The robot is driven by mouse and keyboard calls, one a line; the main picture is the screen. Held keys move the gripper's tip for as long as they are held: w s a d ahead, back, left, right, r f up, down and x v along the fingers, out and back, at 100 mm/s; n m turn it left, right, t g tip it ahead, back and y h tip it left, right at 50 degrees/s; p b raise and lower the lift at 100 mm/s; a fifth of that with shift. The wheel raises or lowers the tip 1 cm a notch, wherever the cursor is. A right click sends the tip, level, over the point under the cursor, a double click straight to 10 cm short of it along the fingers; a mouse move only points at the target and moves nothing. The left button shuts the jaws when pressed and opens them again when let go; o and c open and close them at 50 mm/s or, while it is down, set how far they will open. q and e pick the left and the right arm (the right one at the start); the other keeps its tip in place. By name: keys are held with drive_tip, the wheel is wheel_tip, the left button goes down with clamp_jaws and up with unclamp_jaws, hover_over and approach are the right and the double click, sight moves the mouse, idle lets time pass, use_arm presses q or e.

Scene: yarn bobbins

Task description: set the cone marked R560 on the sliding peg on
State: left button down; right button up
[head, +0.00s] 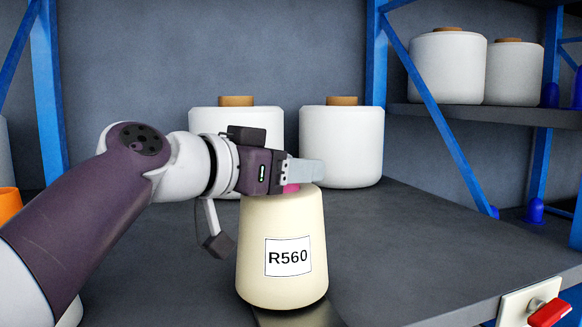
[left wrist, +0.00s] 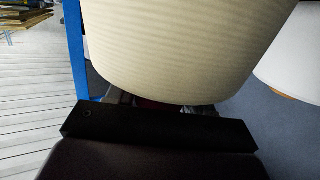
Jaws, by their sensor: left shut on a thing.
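The cream cone marked R560 (head: 283,250) stands upright near the front of the dark shelf, its label facing me. The cone fills the upper part of the left wrist view (left wrist: 185,45). A dark flat strip (head: 298,318) shows below the cone's base. No peg shows there, and I cannot tell whether the base rests on the strip or hangs just above it. My right gripper is not in view.
Two white bobbins with brown cores, a left one (head: 208,122) and a right one (head: 342,145), stand behind the cone. A blue peg (head: 535,211) is at right. A red handle (head: 548,313) sits on the front edge. The deck right of the cone (head: 410,245) is clear.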

use_arm(q)
drive_tip(key=shift+f+b, duration=0.2)
drive_tip(key=shift+b, duration=0.2)
drive_tip(key=shift+c, duration=1.7)
unclamp_jaws()
drive_tip(key=shift+s, duration=0.1)
drive_tip(key=shift+f, duration=0.1)
